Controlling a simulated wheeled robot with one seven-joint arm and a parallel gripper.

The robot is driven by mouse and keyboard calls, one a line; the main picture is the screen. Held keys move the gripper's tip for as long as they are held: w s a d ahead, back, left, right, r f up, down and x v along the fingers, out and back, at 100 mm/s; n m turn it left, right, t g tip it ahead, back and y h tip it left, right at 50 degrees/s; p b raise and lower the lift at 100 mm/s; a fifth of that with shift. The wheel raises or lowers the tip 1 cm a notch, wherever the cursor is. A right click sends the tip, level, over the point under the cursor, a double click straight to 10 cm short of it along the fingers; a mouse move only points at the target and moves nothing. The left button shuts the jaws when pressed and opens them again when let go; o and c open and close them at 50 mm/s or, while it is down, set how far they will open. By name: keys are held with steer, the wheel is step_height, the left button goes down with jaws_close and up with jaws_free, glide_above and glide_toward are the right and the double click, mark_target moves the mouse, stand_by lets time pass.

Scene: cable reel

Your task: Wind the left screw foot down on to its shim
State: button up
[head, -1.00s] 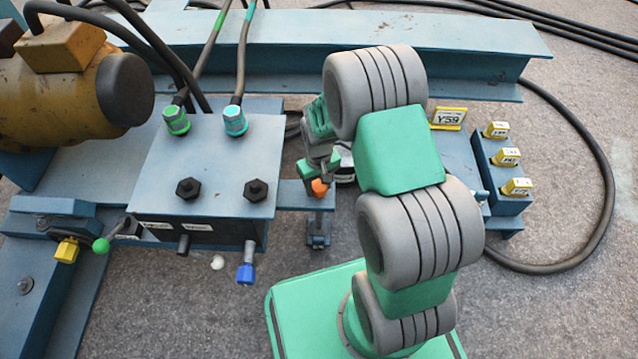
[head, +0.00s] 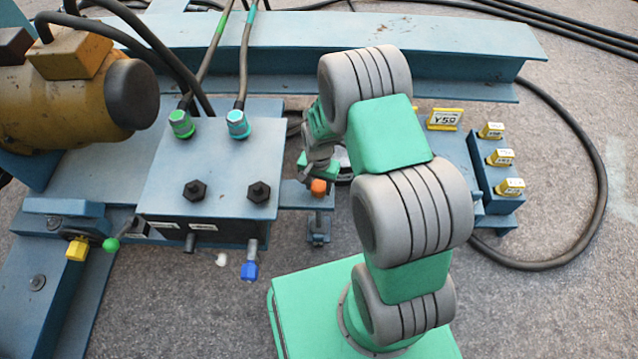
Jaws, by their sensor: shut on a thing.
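The left screw foot has an orange head (head: 319,187) on a thin upright screw, which passes through a blue bracket at the right side of the blue box. A small blue foot block (head: 318,239) stands on the floor below it. I cannot make out the shim or any gap under the foot. My gripper (head: 318,170) is at the orange head, just behind it in the picture, and is shut on it. My arm hides part of the gripper, and the finger contact is hard to see.
The blue box (head: 215,165) with dark bolts and cable plugs is close left of my gripper. A blue knob (head: 249,270) and a green lever ball (head: 110,244) stick out in front. A tag rack (head: 508,205) stands right. A black cable (head: 603,190) loops on the floor.

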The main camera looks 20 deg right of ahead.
mark_target(319, 185)
steer(key=shift+m, duration=0.5)
steer(key=o, duration=1.3)
step_height(319, 185, up, 8)
steer(key=p, duration=0.3)
